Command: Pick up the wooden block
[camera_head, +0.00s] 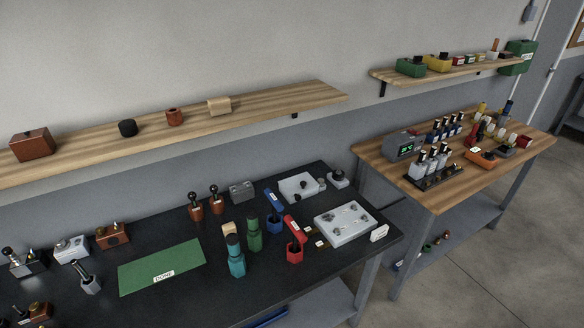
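A pale wooden block (219,105) lies on the left wall shelf, right of a small reddish-brown pot-like piece. A second, smaller pale wood-coloured block (228,228) is on the black table, partly hidden behind a teal bottle-like object. I cannot tell from this view which one the task names. Neither of my grippers is in view.
The left shelf (310,97) also holds a brown box (33,144) and a black knob-like piece (127,127). A green mat (185,260) marked DONE lies bare on the crowded black table. A wooden table (385,165) stands right, across a gap.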

